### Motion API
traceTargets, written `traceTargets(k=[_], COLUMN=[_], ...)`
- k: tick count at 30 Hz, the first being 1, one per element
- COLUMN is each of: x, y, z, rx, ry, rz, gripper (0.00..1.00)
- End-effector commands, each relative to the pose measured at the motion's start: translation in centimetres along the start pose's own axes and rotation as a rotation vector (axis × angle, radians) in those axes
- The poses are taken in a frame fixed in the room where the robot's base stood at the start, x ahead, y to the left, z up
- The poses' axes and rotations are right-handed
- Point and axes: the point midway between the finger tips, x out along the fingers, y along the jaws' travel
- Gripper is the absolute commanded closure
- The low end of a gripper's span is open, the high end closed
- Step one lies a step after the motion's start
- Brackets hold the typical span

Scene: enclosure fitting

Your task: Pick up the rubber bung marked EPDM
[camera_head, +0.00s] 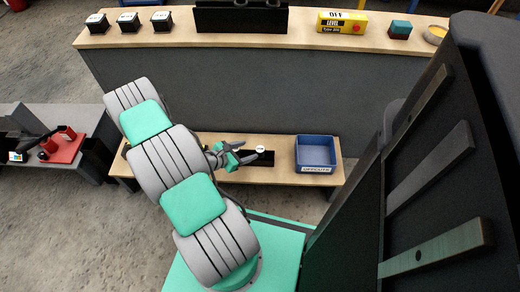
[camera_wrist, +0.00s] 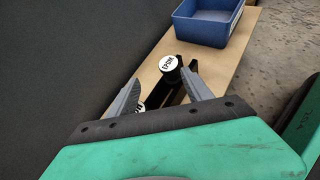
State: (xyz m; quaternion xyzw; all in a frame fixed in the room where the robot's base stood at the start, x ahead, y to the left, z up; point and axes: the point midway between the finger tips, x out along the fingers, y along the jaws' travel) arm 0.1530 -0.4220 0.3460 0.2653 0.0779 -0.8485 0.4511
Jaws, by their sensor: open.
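The rubber bung marked EPDM (camera_wrist: 171,64) shows in the wrist view as a black piece with a white round top lettered EPDM. It stands at a black holder (camera_wrist: 176,95) on the low wooden bench, just beyond and between my gripper's fingertips. My gripper (camera_wrist: 161,84) is open and empty, its two grey fingers spread. In the head view my gripper (camera_head: 257,152) is over the bench close to a white round top (camera_head: 260,149), with the holder (camera_head: 262,160) below.
A blue bin (camera_head: 316,154) stands on the bench (camera_head: 240,177) to the right of the holder. A grey panel (camera_head: 290,90) rises behind the bench up to a higher shelf with black boxes (camera_head: 129,22) and a yellow unit (camera_head: 341,22). A red tray (camera_head: 66,150) lies on a left table.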

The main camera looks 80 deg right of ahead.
Motion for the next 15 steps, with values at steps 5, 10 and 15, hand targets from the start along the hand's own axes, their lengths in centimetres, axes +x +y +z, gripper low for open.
traceTargets(k=[5, 10, 15], x=[2.6, 5.1, 8.2], y=[-2.0, -2.0, -1.9], z=[0.3, 0.2, 0.3], rx=[-0.124, -0.123, -0.120], ry=[-0.050, -0.050, -0.049], rz=[-0.005, -0.006, -0.007], gripper=[0.41, 0.41, 0.41])
